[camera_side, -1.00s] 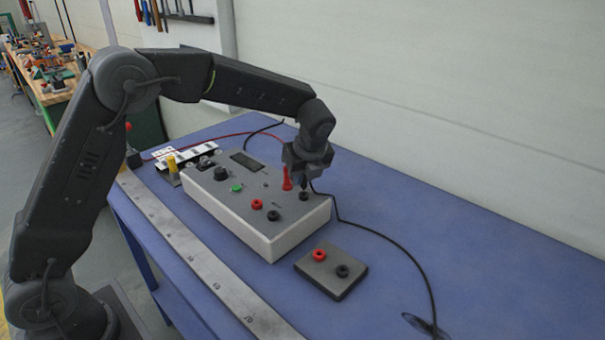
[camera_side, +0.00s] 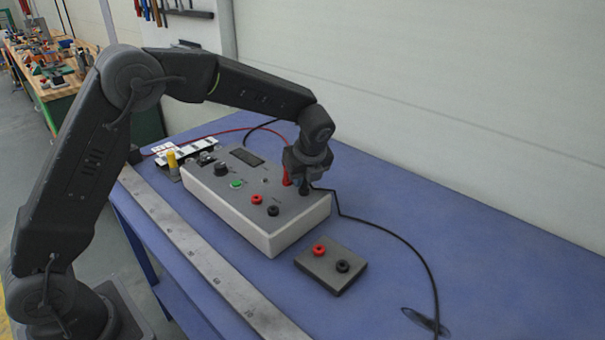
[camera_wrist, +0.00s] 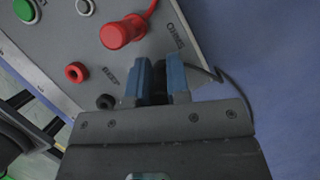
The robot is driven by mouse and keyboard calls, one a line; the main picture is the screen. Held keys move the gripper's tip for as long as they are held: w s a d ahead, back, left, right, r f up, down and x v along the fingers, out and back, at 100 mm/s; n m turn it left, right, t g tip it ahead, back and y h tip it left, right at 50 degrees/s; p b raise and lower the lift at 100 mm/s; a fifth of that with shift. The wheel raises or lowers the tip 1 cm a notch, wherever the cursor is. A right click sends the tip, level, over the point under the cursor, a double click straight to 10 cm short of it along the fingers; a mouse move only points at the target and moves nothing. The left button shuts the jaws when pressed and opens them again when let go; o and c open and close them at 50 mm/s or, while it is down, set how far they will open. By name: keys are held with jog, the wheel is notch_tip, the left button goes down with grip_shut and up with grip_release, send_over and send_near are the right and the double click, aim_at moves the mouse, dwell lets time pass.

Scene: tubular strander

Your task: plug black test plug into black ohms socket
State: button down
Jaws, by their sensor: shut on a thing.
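My gripper (camera_side: 303,178) is over the right end of the grey tester box (camera_side: 286,234), pointing down. In the wrist view, its two blue fingers (camera_wrist: 161,70) are shut on the black test plug (camera_wrist: 160,88), which is mostly hidden between them. In the side view, the black plug (camera_side: 304,188) stands roughly upright at the black ohms socket's place and covers that socket. I cannot tell how deep it sits. A red plug (camera_wrist: 122,31) stands in the box beside it, near the OHMS label; it also shows in the side view (camera_side: 286,177).
Red (camera_side: 257,199) and black (camera_side: 273,211) sockets marked BEEP sit nearby on the box. A small block with two sockets (camera_side: 330,279) lies in front. A black cable (camera_side: 400,250) runs right across the blue table. A steel rule (camera_side: 190,250) lies along the left edge.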

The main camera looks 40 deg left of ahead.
jog(key=c, duration=1)
grip_release()
jog(key=v, duration=1.3)
jog(key=s+a+r+n+h, duration=0.1)
jog(key=s+a+r+n, duration=0.1)
jog(key=s+r+n, duration=0.4)
jog(key=s+f+n+t+h, duration=0.1)
jog(key=s+f+n+t, duration=0.1)
jog(key=s+n, duration=0.6)
jog(key=s+a+f+n+t+h, duration=0.1)
jog(key=s+f+n+h, duration=0.1)
jog(key=s+n, duration=0.6)
jog(key=s+f, duration=0.1)
jog(key=s, duration=0.5)
jog(key=shift+s+f+t, duration=0.2)
jog(key=shift+s+t, duration=0.15)
jog(key=shift+t, duration=0.05)
